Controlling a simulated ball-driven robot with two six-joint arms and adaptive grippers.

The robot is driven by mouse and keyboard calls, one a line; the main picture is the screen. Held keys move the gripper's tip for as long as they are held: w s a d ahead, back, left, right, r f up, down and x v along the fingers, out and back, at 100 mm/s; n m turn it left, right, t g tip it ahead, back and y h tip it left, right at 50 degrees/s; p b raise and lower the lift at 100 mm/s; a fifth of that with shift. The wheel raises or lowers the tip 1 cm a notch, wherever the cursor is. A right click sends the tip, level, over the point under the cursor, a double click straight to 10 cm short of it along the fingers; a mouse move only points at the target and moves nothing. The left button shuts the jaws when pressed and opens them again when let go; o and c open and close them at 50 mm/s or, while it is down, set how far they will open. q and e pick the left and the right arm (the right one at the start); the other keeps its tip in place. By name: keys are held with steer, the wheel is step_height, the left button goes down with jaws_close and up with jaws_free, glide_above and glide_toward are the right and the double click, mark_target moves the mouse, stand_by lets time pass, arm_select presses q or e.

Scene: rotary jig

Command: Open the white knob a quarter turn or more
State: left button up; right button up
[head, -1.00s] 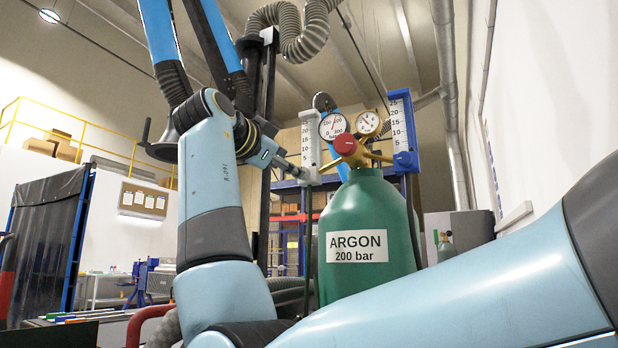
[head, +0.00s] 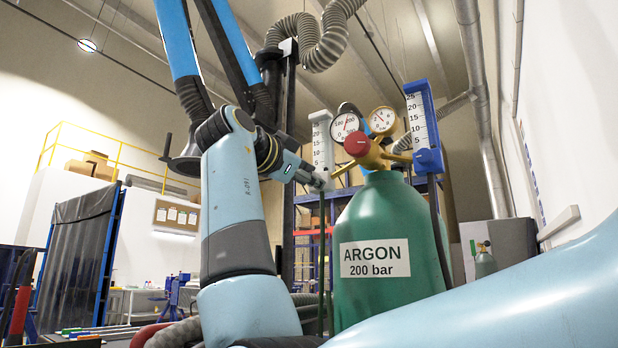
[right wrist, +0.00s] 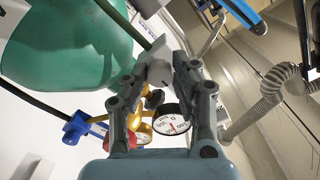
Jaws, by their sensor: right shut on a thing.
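The white knob (right wrist: 159,66) shows in the right wrist view between the two fingers of my right gripper (right wrist: 165,75), which is shut on it. In the head view my right arm crosses the foreground and rises on the left. There its gripper (head: 312,180) is at the foot of the white flowmeter (head: 323,145), left of the regulator. The knob is mostly hidden by the gripper in that view. How far the knob is turned cannot be told. My left gripper is not in view.
A green argon cylinder (head: 385,220) stands just right of the gripper. It carries a brass regulator with a red knob (head: 357,145) and two gauges (head: 345,126). A blue flowmeter (head: 427,130) is on its right. A green hose (right wrist: 122,20) runs close to the fingers.

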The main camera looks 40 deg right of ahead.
jaws_close()
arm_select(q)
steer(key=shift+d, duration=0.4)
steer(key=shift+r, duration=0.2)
arm_select(e)
steer(key=shift+n, duration=0.3)
arm_select(q)
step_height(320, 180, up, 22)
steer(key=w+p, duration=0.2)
steer(key=p, duration=2)
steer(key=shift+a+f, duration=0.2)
arm_select(e)
steer(key=n, duration=2.4)
steer(key=shift+s, duration=0.1)
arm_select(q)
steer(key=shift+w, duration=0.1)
arm_select(e)
steer(key=shift+f, duration=0.1)
